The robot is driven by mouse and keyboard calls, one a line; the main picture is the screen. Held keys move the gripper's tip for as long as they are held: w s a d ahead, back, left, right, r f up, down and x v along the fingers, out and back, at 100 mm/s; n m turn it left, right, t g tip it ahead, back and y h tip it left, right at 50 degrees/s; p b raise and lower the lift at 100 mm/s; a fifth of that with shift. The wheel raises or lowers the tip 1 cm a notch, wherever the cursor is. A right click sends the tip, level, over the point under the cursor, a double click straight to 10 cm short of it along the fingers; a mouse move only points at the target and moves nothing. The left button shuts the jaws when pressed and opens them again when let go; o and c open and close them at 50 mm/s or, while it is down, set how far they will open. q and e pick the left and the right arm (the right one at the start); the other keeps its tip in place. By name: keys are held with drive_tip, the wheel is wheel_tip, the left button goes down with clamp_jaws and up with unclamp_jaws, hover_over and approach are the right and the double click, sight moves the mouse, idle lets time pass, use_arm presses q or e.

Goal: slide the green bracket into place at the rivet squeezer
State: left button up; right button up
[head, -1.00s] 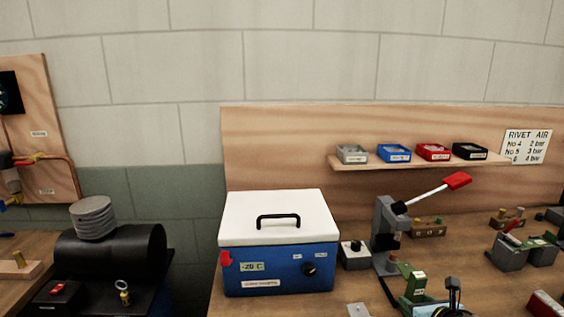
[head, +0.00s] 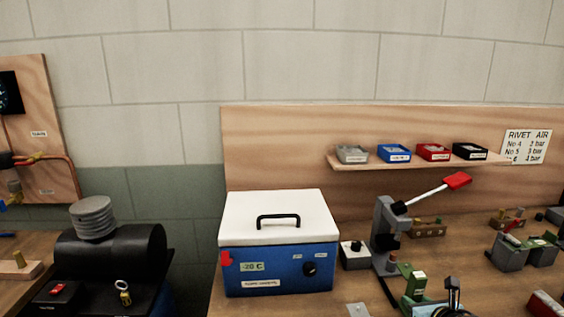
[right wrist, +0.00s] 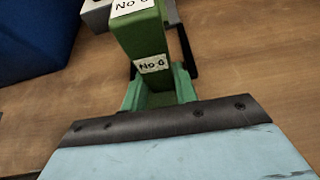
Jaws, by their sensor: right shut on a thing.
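The green bracket (head: 415,283) is at the bottom of the head view, just right of the foot of the rivet squeezer. The rivet squeezer (head: 384,228) is a grey upright frame with a red-handled lever. My right gripper (head: 440,304) is at the bracket and shut on it; its fingertips are hard to make out. A light blue part with a dark bolted strip fills the bottom of the wrist view. My left gripper is out of view.
A blue cool box (head: 275,268) with a white lid stands left of the squeezer, with a small grey switch box (head: 354,255) between. A shelf (head: 420,161) with coloured trays is above. More fixtures (head: 508,250) stand to the right on the wooden bench.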

sight(401, 292)
drive_tip(key=shift+w, duration=0.1)
drive_tip(key=shift+w+a, duration=0.15)
drive_tip(key=shift+w, duration=1)
drive_tip(key=shift+w+a, duration=0.1)
drive_tip(key=shift+w, duration=1.05)
drive_tip(key=shift+w+a, duration=0.1)
drive_tip(key=shift+w, duration=1.05)
drive_tip(key=o, duration=1)
drive_tip(key=shift+c, duration=0.2)
